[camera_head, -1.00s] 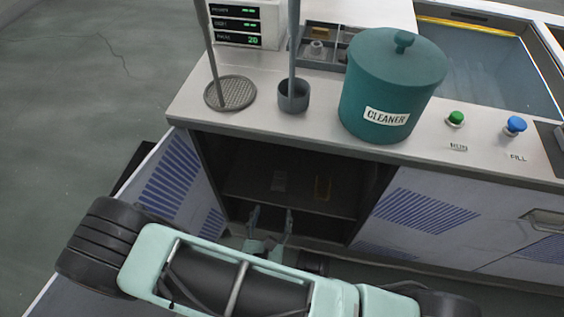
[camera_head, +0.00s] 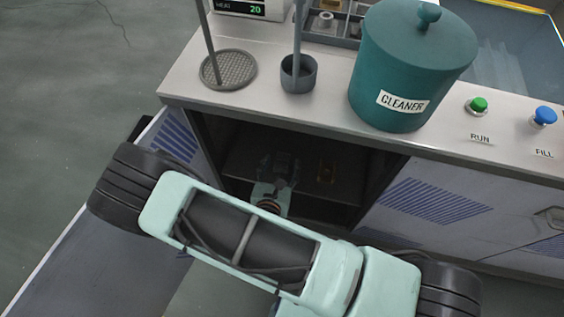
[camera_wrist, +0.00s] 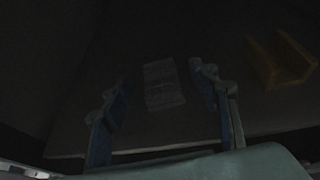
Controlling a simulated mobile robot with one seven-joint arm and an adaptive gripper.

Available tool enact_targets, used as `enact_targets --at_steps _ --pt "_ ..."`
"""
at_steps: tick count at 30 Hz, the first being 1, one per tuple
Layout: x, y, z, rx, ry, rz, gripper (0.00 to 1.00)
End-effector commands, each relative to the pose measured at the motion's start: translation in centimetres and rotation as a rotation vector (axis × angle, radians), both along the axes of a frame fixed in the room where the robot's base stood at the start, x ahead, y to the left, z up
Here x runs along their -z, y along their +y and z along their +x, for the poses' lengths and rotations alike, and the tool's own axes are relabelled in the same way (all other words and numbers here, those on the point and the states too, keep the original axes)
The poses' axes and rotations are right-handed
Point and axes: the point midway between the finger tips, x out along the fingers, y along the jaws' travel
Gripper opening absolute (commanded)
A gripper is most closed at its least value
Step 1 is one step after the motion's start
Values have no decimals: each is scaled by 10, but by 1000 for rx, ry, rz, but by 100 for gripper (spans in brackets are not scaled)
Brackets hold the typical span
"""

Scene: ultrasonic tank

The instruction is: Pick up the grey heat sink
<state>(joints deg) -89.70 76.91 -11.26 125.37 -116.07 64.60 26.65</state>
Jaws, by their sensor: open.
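The grey heat sink (camera_wrist: 164,84) is a small ridged block on the dark cabinet shelf (camera_wrist: 140,135), seen dimly in the wrist view. It lies between and a little beyond the fingertips of my gripper (camera_wrist: 160,88), which is open and empty. In the head view my gripper (camera_head: 280,168) reaches into the open cabinet under the counter. There the heat sink is too dark and too covered by the gripper to make out clearly.
The open cabinet door (camera_head: 172,140) stands at left. On the counter (camera_head: 270,110) stand a teal cleaner pot (camera_head: 412,65) and a grey cup (camera_head: 298,76).

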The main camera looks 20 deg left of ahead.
Motion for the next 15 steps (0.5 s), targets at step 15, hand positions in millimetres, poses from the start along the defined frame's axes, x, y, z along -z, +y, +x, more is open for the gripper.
enact_targets --at_steps 15 --pt "10 5 24 -1 1 0 48"
